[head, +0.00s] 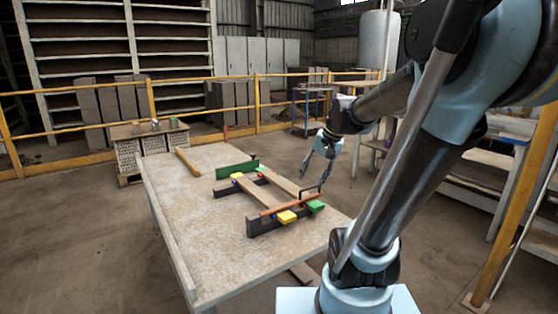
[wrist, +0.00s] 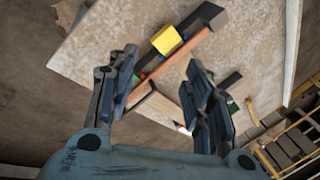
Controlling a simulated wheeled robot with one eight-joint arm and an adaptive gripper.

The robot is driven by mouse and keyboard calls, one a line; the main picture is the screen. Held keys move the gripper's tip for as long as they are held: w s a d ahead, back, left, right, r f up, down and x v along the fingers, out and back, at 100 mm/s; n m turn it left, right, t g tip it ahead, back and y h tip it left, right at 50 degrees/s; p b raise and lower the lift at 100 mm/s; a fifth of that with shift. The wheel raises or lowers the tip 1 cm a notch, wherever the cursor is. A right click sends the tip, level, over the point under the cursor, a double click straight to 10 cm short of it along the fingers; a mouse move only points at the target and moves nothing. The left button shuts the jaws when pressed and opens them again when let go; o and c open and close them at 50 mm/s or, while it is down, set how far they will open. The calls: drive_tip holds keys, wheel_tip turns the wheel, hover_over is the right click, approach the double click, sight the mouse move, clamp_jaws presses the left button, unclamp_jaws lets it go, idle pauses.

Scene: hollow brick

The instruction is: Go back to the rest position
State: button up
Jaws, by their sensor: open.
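My gripper (head: 325,146) hangs in the air near the right edge of the table (head: 190,225). Its two fingers are apart and nothing is between them. In the wrist view my gripper (wrist: 158,90) also shows open, with the table and a wooden frame beyond it. The frame (head: 262,196) lies on the table, made of wooden bars and dark blocks. A yellow block (head: 286,217) and a green block (head: 315,206) sit at its near end. The yellow block also shows in the wrist view (wrist: 166,40).
A small bench with hollow bricks (head: 128,155) stands at the back left. The table's near left part is clear.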

drive_tip(key=s+d+f+n+h, duration=0.1)
drive_tip(key=s+d+f+n, duration=0.1)
drive_tip(key=s+f, duration=0.3)
drive_tip(key=s+d+f+n+h, duration=0.2)
drive_tip(key=s+d+f, duration=0.3)
drive_tip(key=s, duration=0.5)
drive_tip(key=shift+s+d+f+h, duration=0.2)
drive_tip(key=shift+f+h, duration=0.1)
drive_tip(key=shift+f, duration=0.35)
drive_tip(key=shift+w+f, duration=0.2)
drive_tip(key=shift+w, duration=0.25)
